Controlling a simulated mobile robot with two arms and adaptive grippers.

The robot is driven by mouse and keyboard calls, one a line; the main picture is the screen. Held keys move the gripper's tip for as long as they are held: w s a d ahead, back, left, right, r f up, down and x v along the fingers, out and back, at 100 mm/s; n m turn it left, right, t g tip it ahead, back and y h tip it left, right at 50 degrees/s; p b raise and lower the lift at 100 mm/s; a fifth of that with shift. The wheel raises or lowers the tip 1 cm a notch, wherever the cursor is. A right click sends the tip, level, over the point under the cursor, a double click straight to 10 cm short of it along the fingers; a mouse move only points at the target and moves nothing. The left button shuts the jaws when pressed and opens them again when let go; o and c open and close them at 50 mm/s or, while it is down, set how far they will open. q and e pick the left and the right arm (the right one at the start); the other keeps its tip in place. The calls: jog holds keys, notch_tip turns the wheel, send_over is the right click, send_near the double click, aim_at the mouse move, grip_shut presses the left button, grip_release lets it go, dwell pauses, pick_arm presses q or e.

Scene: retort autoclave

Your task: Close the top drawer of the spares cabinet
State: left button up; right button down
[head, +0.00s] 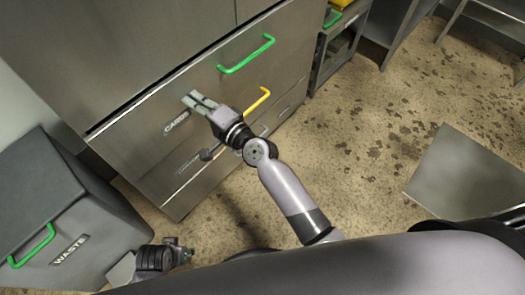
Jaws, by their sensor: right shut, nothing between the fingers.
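The steel spares cabinet (140,60) stands at the upper left, with a stack of drawer fronts. The top drawer (140,135) has a green bar handle (246,55) and a small label partly covered by my gripper. A thin dark line runs along its upper edge; whether it is slightly out or flush is hard to tell. My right gripper (198,100) is shut and empty, its fingertips over this drawer's front, left of the green handle. I cannot tell whether they touch it. My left gripper (184,252) is low at the lower left, its fingers mostly unclear.
A yellow handle (257,101) and lower drawer fronts lie below. A grey waste bin (65,215) with a green handle stands at left. A shelf unit (338,45) stands right of the cabinet. A flat metal plate (465,180) is at right. The speckled floor between is open.

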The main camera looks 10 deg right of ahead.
pick_arm(q)
jog(key=shift+w+a+r, duration=0.15)
jog(key=shift+w+a, duration=0.05)
jog(key=shift+w, duration=0.3)
pick_arm(e)
jog(key=shift+w+a+r, duration=0.2)
jog(key=shift+w+a, duration=0.25)
jog(key=shift+w, duration=0.15)
jog(key=shift+r, duration=0.1)
pick_arm(q)
jog(key=shift+s, duration=0.15)
